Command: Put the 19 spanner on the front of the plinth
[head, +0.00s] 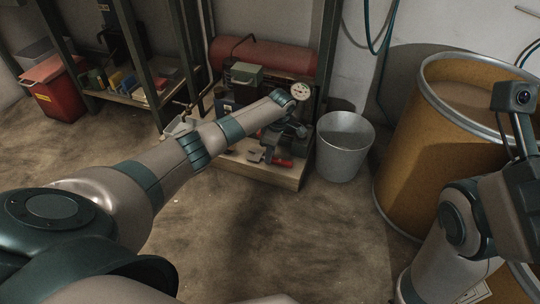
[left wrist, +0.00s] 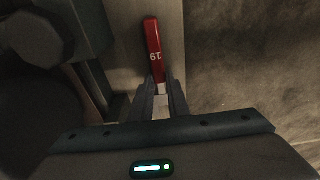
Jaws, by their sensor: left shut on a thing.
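The 19 spanner has a red handle marked 19 (left wrist: 153,45), seen in the left wrist view lying along a pale board. In the head view its red handle (head: 284,162) shows low over the wooden plinth (head: 285,181), near the front edge. The plinth's pale top also shows in the left wrist view (left wrist: 172,25). My left gripper (left wrist: 160,88) is shut on the spanner at the metal just below the red handle. I cannot tell whether the spanner touches the plinth. The spanner's far end is hidden by the gripper. My right gripper's fingers are out of view.
A red tank (head: 270,55) with a gauge (head: 300,91) stands behind on the plinth. A metal bucket (head: 344,148) stands right beside it, then a large yellow drum (head: 425,150). A shelf with a red bin (head: 56,92) is at left. The floor in front is clear.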

